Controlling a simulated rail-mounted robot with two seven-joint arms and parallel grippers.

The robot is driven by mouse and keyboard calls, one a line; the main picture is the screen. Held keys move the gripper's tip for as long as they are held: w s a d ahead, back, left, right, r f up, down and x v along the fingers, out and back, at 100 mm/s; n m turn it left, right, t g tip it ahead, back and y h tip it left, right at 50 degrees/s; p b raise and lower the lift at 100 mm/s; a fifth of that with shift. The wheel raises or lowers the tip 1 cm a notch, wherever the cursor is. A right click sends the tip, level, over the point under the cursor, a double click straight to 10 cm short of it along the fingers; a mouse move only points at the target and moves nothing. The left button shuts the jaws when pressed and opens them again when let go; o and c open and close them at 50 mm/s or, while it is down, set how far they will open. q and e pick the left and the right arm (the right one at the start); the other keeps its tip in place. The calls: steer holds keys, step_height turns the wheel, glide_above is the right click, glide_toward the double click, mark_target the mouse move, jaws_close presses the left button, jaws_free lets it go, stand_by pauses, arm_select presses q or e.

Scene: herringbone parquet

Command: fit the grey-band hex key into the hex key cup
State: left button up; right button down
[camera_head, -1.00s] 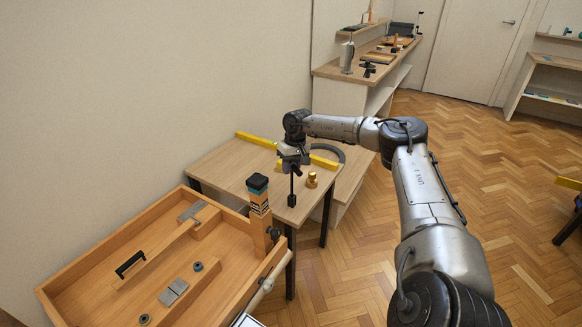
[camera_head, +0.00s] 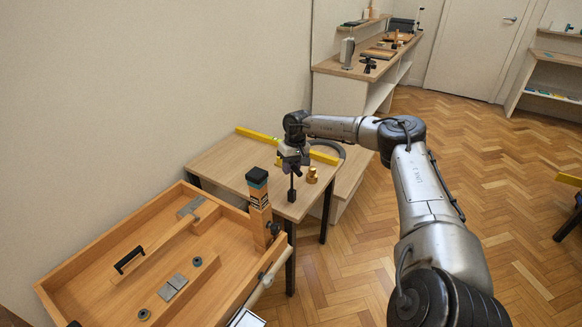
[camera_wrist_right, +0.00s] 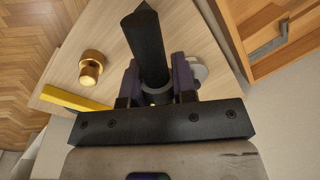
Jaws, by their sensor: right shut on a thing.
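My right gripper (camera_head: 292,163) is over the small wooden table, pointing down. In the right wrist view its fingers (camera_wrist_right: 157,90) are shut on the grey-band hex key (camera_wrist_right: 150,45), a dark rod with a grey band between the fingers. The key (camera_head: 292,186) hangs upright below the gripper, with its wider black lower end close to the tabletop; I cannot tell if it touches. I cannot make out the hex key cup for certain; a pale round thing (camera_wrist_right: 198,70) is partly hidden behind a finger. My left gripper is not in view.
A brass knob-like piece (camera_head: 312,175) stands right of the key. A yellow bar (camera_head: 258,136) lies behind on the small table (camera_head: 222,160). Open parquet lies right.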

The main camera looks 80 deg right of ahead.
steer(key=shift+f, duration=0.65)
steer(key=shift+f+b, duration=0.6)
steer(key=shift+f, duration=0.05)
steer(key=c, duration=1.2)
jaws_free()
steer(key=o, duration=0.4)
steer(key=shift+c, duration=0.2)
step_height(320, 180, up, 14)
steer(key=s+d+p, duration=0.1)
steer(key=p, duration=0.4)
steer(key=shift+s+d+f+p, duration=0.15)
steer(key=shift+s+d+p, duration=0.15)
steer(key=shift+p, duration=0.05)
